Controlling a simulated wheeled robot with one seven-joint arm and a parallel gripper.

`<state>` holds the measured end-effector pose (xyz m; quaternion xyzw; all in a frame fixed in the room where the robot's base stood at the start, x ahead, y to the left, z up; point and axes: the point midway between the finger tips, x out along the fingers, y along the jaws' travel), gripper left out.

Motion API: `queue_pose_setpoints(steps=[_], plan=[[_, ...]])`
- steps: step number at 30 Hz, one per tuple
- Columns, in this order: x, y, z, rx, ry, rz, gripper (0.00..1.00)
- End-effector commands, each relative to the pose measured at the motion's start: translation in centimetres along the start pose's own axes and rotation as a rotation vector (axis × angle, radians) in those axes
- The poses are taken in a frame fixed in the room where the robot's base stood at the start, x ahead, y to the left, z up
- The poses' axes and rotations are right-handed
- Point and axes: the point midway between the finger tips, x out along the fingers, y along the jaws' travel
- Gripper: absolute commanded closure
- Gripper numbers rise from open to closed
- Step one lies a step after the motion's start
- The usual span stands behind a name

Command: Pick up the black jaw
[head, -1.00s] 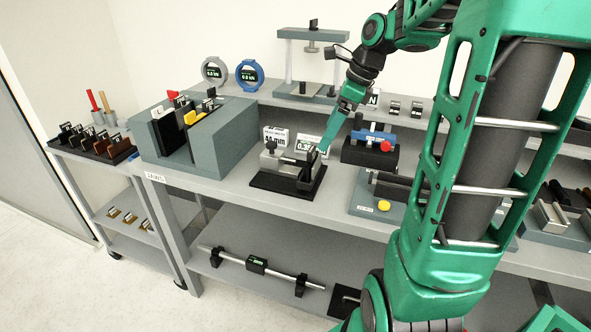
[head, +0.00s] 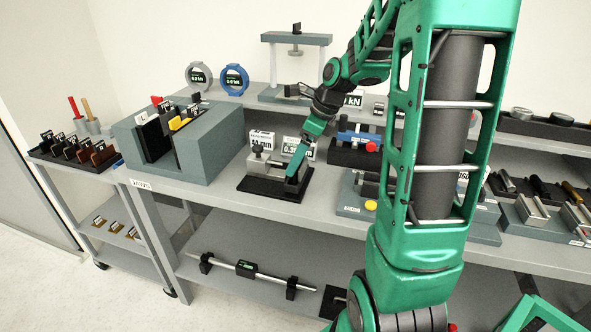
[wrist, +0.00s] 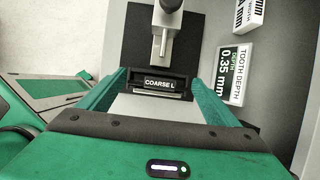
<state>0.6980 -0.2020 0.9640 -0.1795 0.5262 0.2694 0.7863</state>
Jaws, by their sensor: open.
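The black jaw (wrist: 160,84) with a white "COARSE L" label sits at the near end of the depth gauge fixture, in the wrist view. My gripper (wrist: 160,76) is open, with one green finger on each side of the jaw. I cannot tell whether the fingers touch it. The fixture's black base (wrist: 135,45) and metal spindle (wrist: 165,35) lie just beyond. In the head view my gripper (head: 294,170) is low over the right end of the fixture (head: 258,187), and its fingers mostly hide the jaw there.
A "TOOTH DEPTH 0.35 mm" display (wrist: 234,75) stands close to the right finger in the wrist view. A grey slotted block (head: 215,145) is left of the fixture. A stand with a blue part (head: 355,137) is close on the right. A left cart holds several jaws (head: 75,150).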

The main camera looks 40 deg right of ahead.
Motion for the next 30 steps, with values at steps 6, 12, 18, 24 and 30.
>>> queue_pose_setpoints(steps=[6,12,18,24,30], plan=[[1.62,0.02,0.05,-0.002,-0.001,0.0,0.16],[1.63,0.0,0.05,-0.002,-0.001,0.0,0.16],[1.61,-0.02,0.05,-0.002,-0.001,-0.001,0.63],[1.52,-0.08,0.13,-0.003,-0.002,-0.003,0.83],[1.15,-0.11,0.31,-0.003,-0.003,-0.004,0.83]])
